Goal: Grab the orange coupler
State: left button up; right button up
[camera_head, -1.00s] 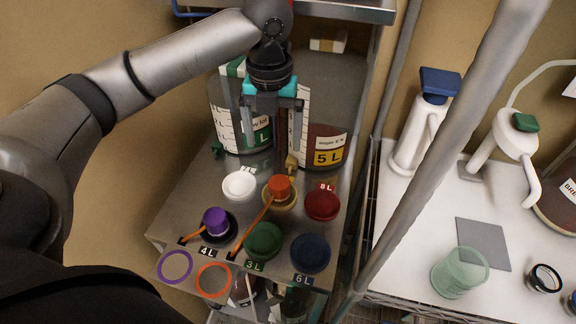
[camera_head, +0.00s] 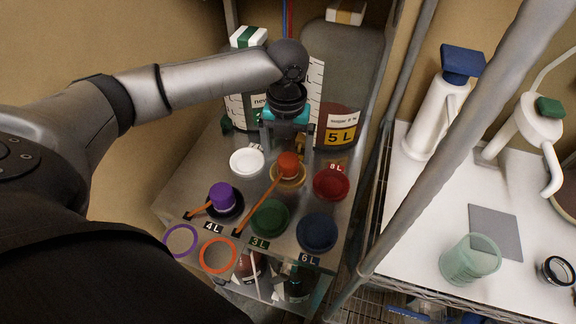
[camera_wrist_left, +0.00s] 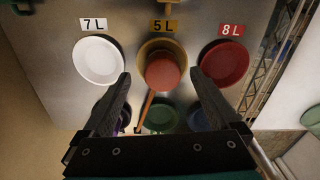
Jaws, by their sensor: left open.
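The orange coupler (camera_head: 288,163) stands in the yellow-brown dish at the 5L label, with a thin orange strap running from it toward the front of the steel shelf. In the left wrist view the coupler (camera_wrist_left: 163,72) lies ahead of the fingertips, roughly centred between them. My left gripper (camera_head: 287,150) is open and empty, just above and behind the coupler in the head view. Its two dark fingers (camera_wrist_left: 160,88) frame the coupler in the wrist view without visible contact. My right gripper is not in view.
White (camera_head: 247,162), red (camera_head: 331,184), green (camera_head: 270,217) and blue (camera_head: 317,232) dishes surround the coupler. A purple coupler (camera_head: 221,195) stands at front left. Large bottles stand behind, including the 5L one (camera_head: 345,85). A grey pole (camera_head: 440,150) crosses at right.

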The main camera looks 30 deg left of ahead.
aim_at(288, 159)
pick_arm(q)
jog(key=f, duration=0.3)
jog(key=shift+s+d+f, duration=0.1)
jog(key=shift+d+f, duration=0.1)
jog(key=shift+f, duration=0.2)
jog(key=shift+r, duration=0.1)
grip_shut()
dwell(0.3)
